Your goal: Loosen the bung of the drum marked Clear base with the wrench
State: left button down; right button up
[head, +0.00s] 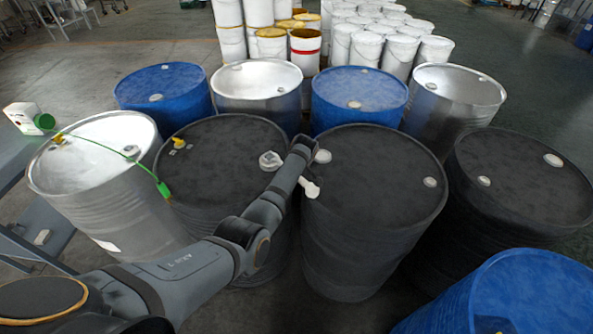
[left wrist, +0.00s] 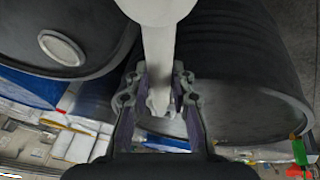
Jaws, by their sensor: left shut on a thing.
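My left gripper (head: 305,168) is shut on a pale wrench, whose white end (head: 310,189) shows just below it. In the left wrist view the wrench's pale handle (left wrist: 159,55) runs between the fingers (left wrist: 157,98), with a wider end at the top edge. The gripper is over the gap between two black drums, the left one (head: 222,135) and the right one (head: 375,150). The right one has a pale bung (head: 322,156) close beside the gripper and a smaller one (head: 430,182). The left one has a pale fitting (head: 270,161). No Clear base marking is readable. My right gripper is not in view.
A green cable (head: 120,152) crosses from the silver drum (head: 95,150) to the left black drum. Blue and silver drums stand close behind, another black drum (head: 520,180) at right, a blue drum (head: 510,300) front right. White pails (head: 385,45) fill the back.

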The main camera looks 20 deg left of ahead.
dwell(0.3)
pick_arm(q)
jog(key=shift+r+p, duration=2.3)
jog(key=shift+r, duration=0.25)
notch_tip(320, 180, up, 5)
jog(key=p, duration=0.4)
jog(key=shift+p, duration=0.3)
